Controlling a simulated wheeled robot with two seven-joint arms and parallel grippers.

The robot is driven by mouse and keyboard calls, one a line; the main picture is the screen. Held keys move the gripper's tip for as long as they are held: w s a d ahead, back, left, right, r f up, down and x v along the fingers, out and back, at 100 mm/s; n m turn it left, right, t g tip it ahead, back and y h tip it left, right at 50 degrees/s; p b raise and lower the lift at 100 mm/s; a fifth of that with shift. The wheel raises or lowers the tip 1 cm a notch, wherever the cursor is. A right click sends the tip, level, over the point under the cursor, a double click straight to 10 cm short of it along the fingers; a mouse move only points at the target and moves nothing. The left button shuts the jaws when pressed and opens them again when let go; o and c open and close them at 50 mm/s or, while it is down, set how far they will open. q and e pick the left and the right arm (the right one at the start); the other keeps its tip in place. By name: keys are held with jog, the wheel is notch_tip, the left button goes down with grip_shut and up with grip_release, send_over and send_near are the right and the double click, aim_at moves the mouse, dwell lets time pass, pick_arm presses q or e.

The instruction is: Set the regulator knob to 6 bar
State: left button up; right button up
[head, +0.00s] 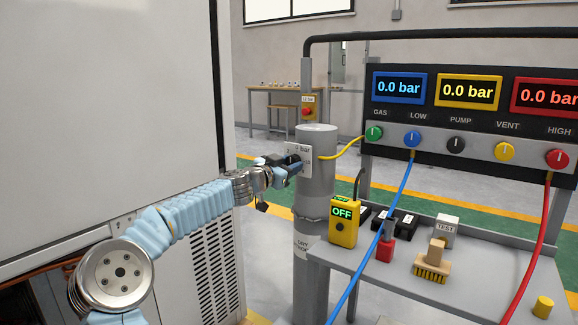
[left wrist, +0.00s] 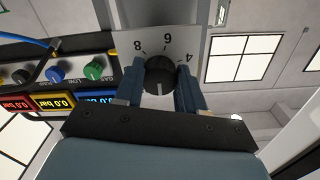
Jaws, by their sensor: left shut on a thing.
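The regulator knob (left wrist: 160,72) is dark and round, on a pale dial plate (left wrist: 128,44) marked 8, 6 and 4, seen upside down in the left wrist view. A white mark on the knob points down in that picture, away from the 6. My left gripper (left wrist: 161,84) is shut on the knob, one blue finger on each side. In the head view, the plate (head: 305,157) sits on a grey post (head: 316,181), and my left gripper (head: 284,168) reaches it from the left, largely hiding the knob. My right gripper is not in view.
A panel (head: 470,120) with displays reading 0.0 bar and coloured ports stands at right. Below it, a grey bench (head: 375,268) holds a yellow meter reading OFF (head: 343,221), a brush (head: 433,262) and a TEST block (head: 446,229).

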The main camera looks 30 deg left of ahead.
pick_arm(q)
jog(key=shift+f, duration=0.1)
jog(key=n+b, duration=0.1)
jog(key=n, duration=0.5)
jog(key=n+b, duration=0.2)
jog(key=n, duration=0.4)
jog(key=n+b, duration=0.2)
jog(key=n, duration=0.4)
jog(key=shift+d+r, duration=0.25)
jog(key=n, duration=0.4)
jog(key=shift+r+n, duration=0.1)
jog(key=shift+n, duration=0.3)
jog(key=n+p, duration=0.1)
jog(key=n, duration=0.3)
jog(key=shift+r+n, duration=0.1)
jog(key=shift+n, duration=0.2)
jog(key=shift+a+n+p, duration=0.1)
jog(key=shift+n+p, duration=0.7)
jog(key=shift+n, duration=1.5)
